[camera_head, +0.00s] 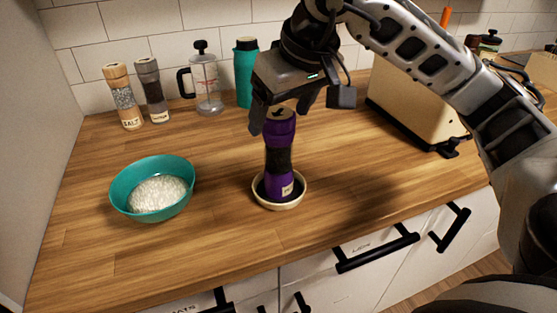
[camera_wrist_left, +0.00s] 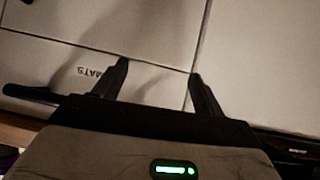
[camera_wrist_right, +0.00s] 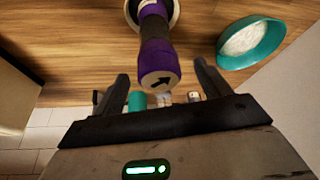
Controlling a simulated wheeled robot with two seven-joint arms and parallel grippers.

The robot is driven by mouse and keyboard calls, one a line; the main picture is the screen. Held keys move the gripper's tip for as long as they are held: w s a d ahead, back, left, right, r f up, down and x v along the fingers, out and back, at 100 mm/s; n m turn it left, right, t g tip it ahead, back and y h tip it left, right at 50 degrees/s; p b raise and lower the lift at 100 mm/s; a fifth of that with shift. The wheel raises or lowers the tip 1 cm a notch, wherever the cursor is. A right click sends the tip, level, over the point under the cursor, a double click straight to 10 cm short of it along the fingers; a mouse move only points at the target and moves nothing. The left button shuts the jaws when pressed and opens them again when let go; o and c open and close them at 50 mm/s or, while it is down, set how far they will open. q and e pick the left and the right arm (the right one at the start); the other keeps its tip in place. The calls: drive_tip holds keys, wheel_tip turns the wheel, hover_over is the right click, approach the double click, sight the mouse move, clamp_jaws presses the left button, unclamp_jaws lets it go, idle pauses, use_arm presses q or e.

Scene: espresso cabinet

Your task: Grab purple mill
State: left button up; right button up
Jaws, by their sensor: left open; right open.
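The purple mill (camera_head: 281,160) stands upright in a small dark bowl with a pale rim (camera_head: 303,188) on the wooden counter. It has a dark middle band and a label low down. My right gripper (camera_head: 284,118) is open just above and behind its top, with fingers pointing down. In the right wrist view the mill (camera_wrist_right: 158,58) shows its arrow-marked top between the open fingers of my gripper (camera_wrist_right: 160,82). I cannot tell whether a finger touches it. My left gripper (camera_wrist_left: 160,70) is open and empty before the white cabinet fronts, and is not seen in the head view.
A teal bowl of white grains (camera_head: 128,201) stands left of the mill. Salt (camera_head: 124,100) and dark (camera_head: 154,92) mills, a French press (camera_head: 207,85) and a teal bottle (camera_head: 244,72) stand at the back. A cream toaster (camera_head: 405,110) is at right. The front counter is clear.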

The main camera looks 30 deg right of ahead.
sight(279, 162)
drive_tip(key=x, duration=0.4)
drive_tip(key=shift+w+d+f+p, duration=0.1)
drive_tip(key=shift+f+p, duration=0.2)
drive_tip(key=shift+f, duration=0.1)
drive_tip(key=c, duration=1.5)
drive_tip(key=shift+r, duration=0.1)
clamp_jaws()
